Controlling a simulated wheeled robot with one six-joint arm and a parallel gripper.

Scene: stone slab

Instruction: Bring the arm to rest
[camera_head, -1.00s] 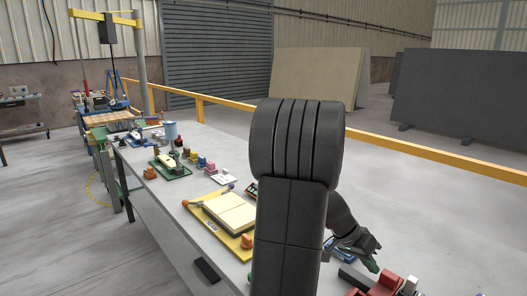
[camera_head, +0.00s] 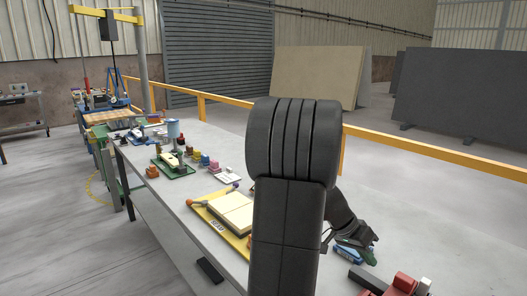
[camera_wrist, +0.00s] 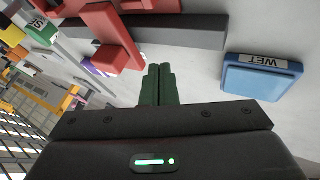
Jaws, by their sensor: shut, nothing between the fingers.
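My gripper (camera_head: 370,258) is in the lower right of the head view, above the worktable (camera_head: 182,222), at the end of my dark arm. In the wrist view its two green fingers (camera_wrist: 160,70) lie together, shut with nothing between them. They point over the pale tabletop, between a red block (camera_wrist: 108,38) on the left and a blue box (camera_wrist: 262,76) labelled WET on the right. The fingers look clear of both. My arm hides part of the table in the head view.
A yellow tray (camera_head: 243,245) with a cream pad (camera_head: 233,212) lies left of my arm. A dark bar (camera_wrist: 190,32) lies beyond the fingertips. Small coloured blocks and a green tray (camera_head: 180,171) stand farther along the table. A yellow rail (camera_head: 440,159) runs behind.

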